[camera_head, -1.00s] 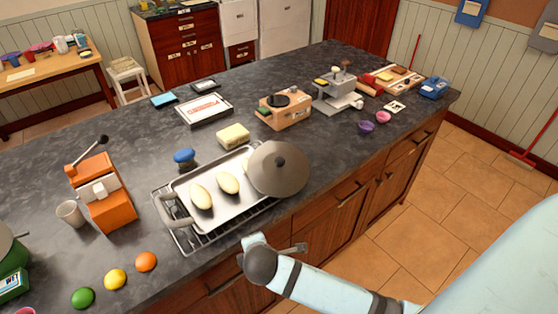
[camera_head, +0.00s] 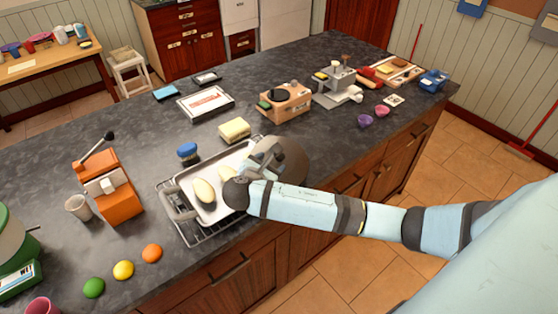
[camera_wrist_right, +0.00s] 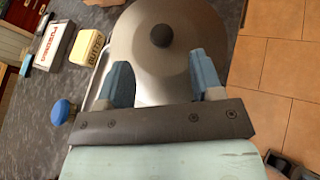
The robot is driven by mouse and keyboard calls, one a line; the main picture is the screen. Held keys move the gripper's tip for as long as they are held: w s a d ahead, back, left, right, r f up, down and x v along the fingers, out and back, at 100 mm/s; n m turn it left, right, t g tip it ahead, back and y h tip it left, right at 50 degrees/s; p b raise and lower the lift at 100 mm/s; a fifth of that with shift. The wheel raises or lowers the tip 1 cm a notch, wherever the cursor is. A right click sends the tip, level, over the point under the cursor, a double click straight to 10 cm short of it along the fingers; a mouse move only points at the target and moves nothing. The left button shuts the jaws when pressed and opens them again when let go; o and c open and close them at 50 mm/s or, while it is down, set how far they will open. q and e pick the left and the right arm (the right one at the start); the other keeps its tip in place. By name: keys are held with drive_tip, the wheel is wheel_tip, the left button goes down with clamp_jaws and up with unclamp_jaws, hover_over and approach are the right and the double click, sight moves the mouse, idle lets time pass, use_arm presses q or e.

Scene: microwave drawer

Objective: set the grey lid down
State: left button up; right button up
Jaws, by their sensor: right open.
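The grey lid (camera_head: 294,158) rests on the right end of a metal tray (camera_head: 183,183), in the middle of the counter's near side. It is round with a dark knob. In the right wrist view the lid (camera_wrist_right: 185,65) fills the upper middle, and its knob (camera_wrist_right: 161,35) stands beyond the fingertips. My right gripper (camera_head: 273,155) is over the lid, partly hiding it in the head view. In the wrist view its two blue fingers (camera_wrist_right: 163,72) are apart with nothing held between them. My left gripper is out of view.
Pale oval pieces (camera_head: 204,190) lie on the tray, which sits on a wire rack (camera_head: 206,236). A blue-topped knob (camera_head: 187,151) and a butter box (camera_head: 234,129) stand behind it. An orange machine (camera_head: 115,188) is left.

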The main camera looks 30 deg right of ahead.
sight(279, 157)
drive_tip(key=shift+p+x, duration=0.7)
drive_tip(key=shift+x, duration=2.45)
drive_tip(key=shift+s+r, duration=0.1)
drive_tip(key=shift+s, duration=0.1)
clamp_jaws()
